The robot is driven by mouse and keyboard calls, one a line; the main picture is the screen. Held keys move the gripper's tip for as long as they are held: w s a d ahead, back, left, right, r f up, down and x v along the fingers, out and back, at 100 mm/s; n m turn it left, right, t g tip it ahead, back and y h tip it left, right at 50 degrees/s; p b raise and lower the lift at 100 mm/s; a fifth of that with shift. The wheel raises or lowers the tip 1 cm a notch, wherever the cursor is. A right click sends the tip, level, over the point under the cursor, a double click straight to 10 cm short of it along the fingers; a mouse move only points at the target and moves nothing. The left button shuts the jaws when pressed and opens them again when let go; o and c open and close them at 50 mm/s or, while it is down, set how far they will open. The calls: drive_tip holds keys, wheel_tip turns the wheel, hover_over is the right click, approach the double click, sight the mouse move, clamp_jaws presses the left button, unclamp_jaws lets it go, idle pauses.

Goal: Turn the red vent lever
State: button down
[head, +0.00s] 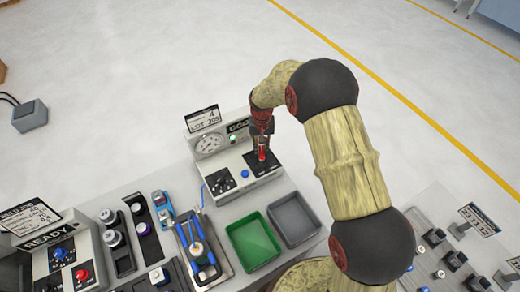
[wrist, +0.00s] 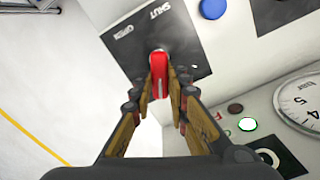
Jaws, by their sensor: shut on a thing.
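The red vent lever (wrist: 158,75) sits on a black plate (wrist: 145,40) with white lettering, of which "SHUT" is readable, in the wrist view. In the head view the lever (head: 262,153) is a small red piece on the panel of the white gauge box. My gripper (wrist: 160,95) is shut on the lever, with one finger on each side of it. In the head view my gripper (head: 262,130) comes down from above onto the panel. The fingers hide part of the lever.
The box (head: 222,160) also carries a round gauge (head: 209,143), a lit green lamp (wrist: 247,124) and a blue button (wrist: 213,8). In front stand a green tray (head: 253,243) and a grey tray (head: 293,219). A blue-handled tool (head: 196,245) lies left of them.

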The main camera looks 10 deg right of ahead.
sight(263, 151)
drive_tip(key=shift+d+m, duration=0.2)
drive_tip(key=shift+m, duration=0.75)
drive_tip(key=shift+d+m, duration=0.15)
drive_tip(key=shift+m, duration=0.8)
drive_tip(key=c, duration=1.8)
unclamp_jaws()
drive_tip(key=shift+o, duration=0.4)
wheel_tip(263, 151, up, 12)
